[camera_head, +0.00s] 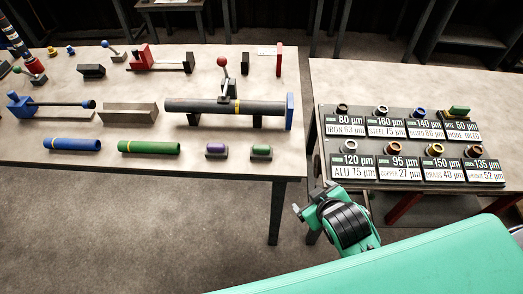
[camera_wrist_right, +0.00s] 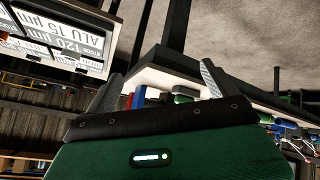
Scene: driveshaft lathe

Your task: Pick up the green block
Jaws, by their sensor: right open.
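A small green block (camera_head: 261,152) sits on a dark base near the front right edge of the left table. A purple block (camera_head: 216,150) on a similar base is to its left. My right gripper (camera_head: 314,196) is in front of the gap between the tables, to the right of and nearer than the green block. In the right wrist view the fingers (camera_wrist_right: 160,70) are open and apart with nothing held. A small green piece (camera_wrist_right: 183,98) shows beyond them, probably the green block. My left gripper is not in view.
A green tube (camera_head: 149,147) and a blue tube (camera_head: 75,144) lie along the front edge. A dark shaft (camera_head: 200,106) lies behind the blocks. The right table holds a rack (camera_head: 330,150) with labelled rings and a green-yellow piece (camera_head: 458,111).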

